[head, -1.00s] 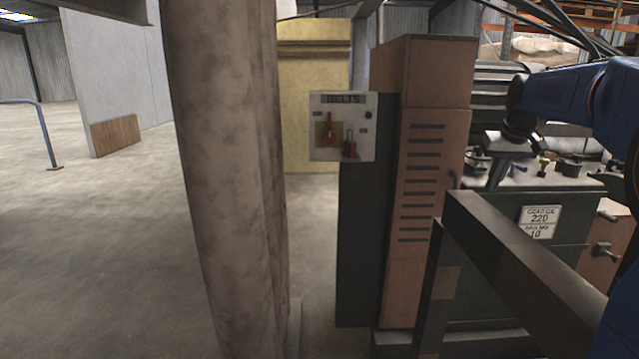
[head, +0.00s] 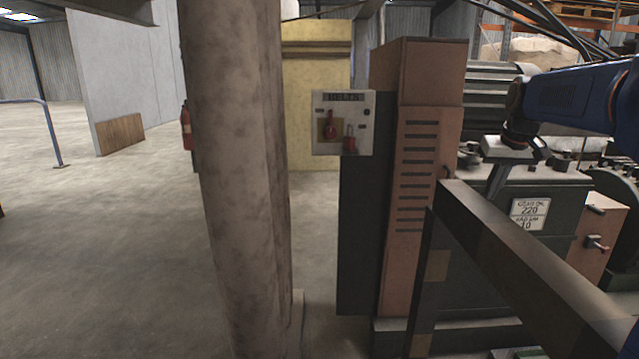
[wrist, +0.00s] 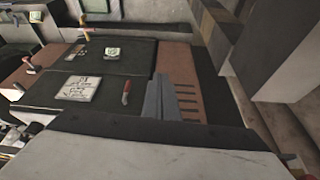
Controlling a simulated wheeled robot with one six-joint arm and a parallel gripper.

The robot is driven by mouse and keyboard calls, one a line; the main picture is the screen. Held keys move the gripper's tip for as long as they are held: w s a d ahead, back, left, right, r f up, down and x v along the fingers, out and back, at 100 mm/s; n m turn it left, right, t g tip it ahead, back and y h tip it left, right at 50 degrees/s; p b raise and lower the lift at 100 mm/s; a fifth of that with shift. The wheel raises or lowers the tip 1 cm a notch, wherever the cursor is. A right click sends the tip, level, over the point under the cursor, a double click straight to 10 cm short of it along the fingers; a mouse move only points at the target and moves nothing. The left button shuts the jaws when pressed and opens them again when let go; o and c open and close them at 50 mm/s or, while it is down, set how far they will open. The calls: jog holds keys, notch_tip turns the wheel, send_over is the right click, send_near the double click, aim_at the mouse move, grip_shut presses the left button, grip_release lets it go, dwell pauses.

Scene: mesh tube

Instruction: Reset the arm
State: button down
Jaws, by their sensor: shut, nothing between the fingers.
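My gripper (head: 494,186) hangs from the end of my blue arm at the right of the head view, tilted down and to the left. It is in front of the dark green machine (head: 480,262). In the wrist view, the grey fingers of my gripper (wrist: 160,88) lie together at the middle, empty. I cannot tell the gap between the fingertips and the machine.
A thick pillar (head: 240,180) stands left of centre. A tall orange-brown cabinet (head: 418,150) carries a white switch box (head: 343,122) at its left. A dark beam (head: 530,260) crosses the lower right. A fire extinguisher (head: 186,125) shows behind the pillar. Open floor (head: 100,250) lies left.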

jog(key=s+a+f, duration=0.5)
jog(key=s+f, duration=0.1)
jog(key=s, duration=0.5)
jog(key=s+a+f, duration=0.5)
jog(key=s+f, duration=0.1)
jog(key=s, duration=0.6)
jog(key=s+a+f+n, duration=0.1)
jog(key=s+a+f, duration=0.4)
jog(key=s, duration=0.7)
notch_tip(320, 180, down, 2)
jog(key=shift+s+a+f, duration=0.1)
jog(key=shift+s+a, duration=0.05)
jog(key=shift+s, duration=0.05)
